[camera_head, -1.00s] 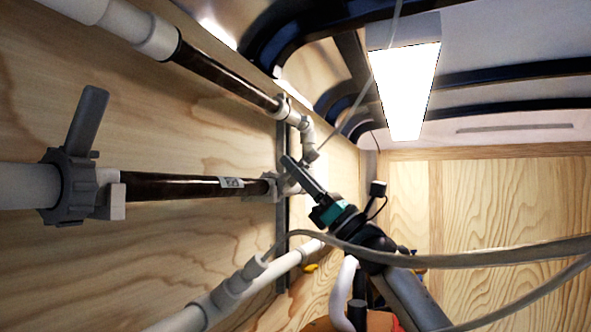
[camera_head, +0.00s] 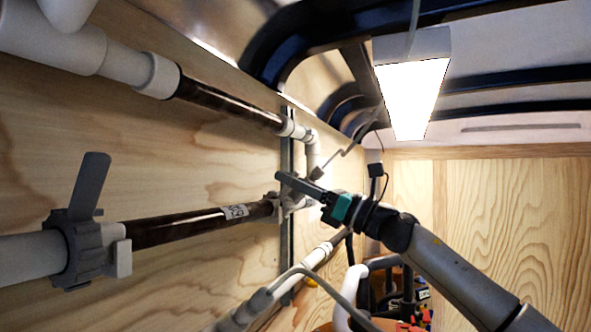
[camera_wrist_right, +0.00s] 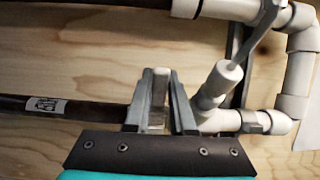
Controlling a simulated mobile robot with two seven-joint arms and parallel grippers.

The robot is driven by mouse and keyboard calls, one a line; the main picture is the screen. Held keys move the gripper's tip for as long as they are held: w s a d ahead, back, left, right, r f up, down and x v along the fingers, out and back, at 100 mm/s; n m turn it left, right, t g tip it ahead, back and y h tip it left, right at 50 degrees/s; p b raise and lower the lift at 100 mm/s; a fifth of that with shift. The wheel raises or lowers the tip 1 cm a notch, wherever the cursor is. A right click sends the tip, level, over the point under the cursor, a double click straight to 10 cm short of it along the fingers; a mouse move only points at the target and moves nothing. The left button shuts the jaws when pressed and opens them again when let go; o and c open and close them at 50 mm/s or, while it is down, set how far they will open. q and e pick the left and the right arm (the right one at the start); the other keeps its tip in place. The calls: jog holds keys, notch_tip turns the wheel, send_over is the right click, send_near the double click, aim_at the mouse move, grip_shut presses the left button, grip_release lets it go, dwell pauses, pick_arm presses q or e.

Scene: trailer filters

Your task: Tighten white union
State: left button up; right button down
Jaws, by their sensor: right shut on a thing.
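My right gripper (camera_head: 284,179) reaches in from the right to the far end of the lower dark filter tube (camera_head: 190,225). In the right wrist view, its two grey fingers (camera_wrist_right: 161,100) are closed on both sides of a pale upright tab, which I take to be part of the white union (camera_wrist_right: 156,92). The union's body is mostly hidden behind the fingers and the gripper's dark front plate. In the head view the joint is small and partly covered by the gripper. My left gripper is not in view.
A grey union with an upright lever (camera_head: 88,225) is at the left end of the lower tube. An upper dark tube (camera_head: 225,102) runs above. White elbows (camera_wrist_right: 298,82) and a capped fitting (camera_wrist_right: 222,80) stand close right of the fingers.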

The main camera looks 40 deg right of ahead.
jog(key=shift+w+a+r+g+h+p, duration=0.2)
jog(key=shift+w+g+h+p, duration=0.15)
jog(key=shift+g+p, duration=0.35)
jog(key=c, duration=0.8)
grip_release()
jog(key=shift+o, duration=0.2)
